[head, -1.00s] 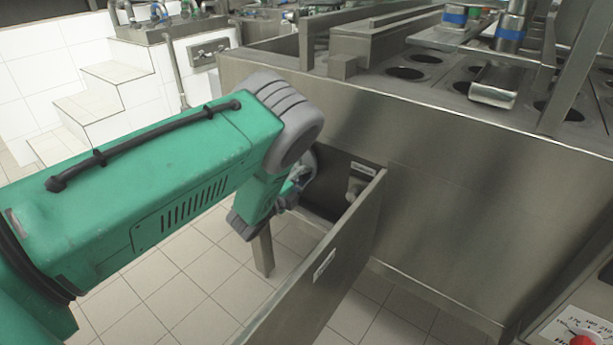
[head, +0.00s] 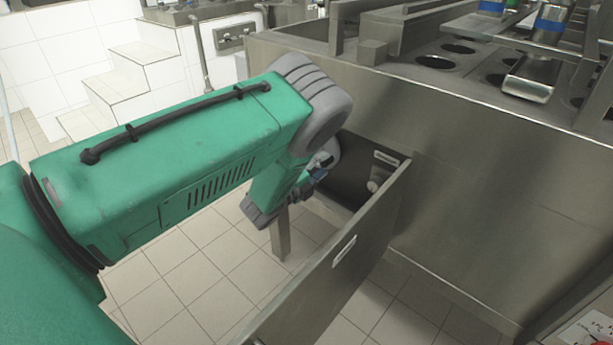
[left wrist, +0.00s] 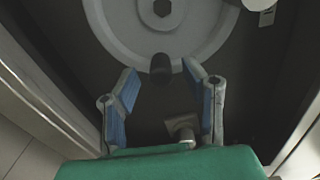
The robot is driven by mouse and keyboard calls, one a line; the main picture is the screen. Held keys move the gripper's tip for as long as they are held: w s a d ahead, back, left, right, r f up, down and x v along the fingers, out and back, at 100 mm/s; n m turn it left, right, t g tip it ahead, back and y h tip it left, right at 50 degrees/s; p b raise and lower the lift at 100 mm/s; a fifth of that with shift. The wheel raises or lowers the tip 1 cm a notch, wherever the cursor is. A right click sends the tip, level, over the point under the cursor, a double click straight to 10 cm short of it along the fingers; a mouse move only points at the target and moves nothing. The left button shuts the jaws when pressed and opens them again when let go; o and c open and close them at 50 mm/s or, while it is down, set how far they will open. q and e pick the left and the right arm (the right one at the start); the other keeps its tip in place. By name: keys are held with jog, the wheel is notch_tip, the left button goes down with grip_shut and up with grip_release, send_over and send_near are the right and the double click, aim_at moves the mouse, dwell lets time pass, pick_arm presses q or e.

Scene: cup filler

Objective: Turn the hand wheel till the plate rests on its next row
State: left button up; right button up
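The hand wheel (left wrist: 163,25) is a large grey disc with a hex centre at the top of the left wrist view. A dark handle knob (left wrist: 160,68) stands out from its lower rim. My left gripper (left wrist: 160,80) is open, its blue-padded fingers on either side of the knob, with gaps showing. A plate with round holes (head: 468,68) shows on top of the machine. My right gripper is in neither view.
The open cabinet door (head: 345,255) stands close to the right of my left arm. A small square fitting (left wrist: 183,127) lies below the knob, between the fingers. White steps (head: 125,80) stand behind at the left. The tiled floor (head: 200,275) below the arm looks clear.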

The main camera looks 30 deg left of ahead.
pick_arm(q)
jog(key=s+a, duration=0.1)
jog(key=s, duration=0.9)
jog(key=shift+a, duration=0.25)
jog(key=shift+s+f, duration=0.1)
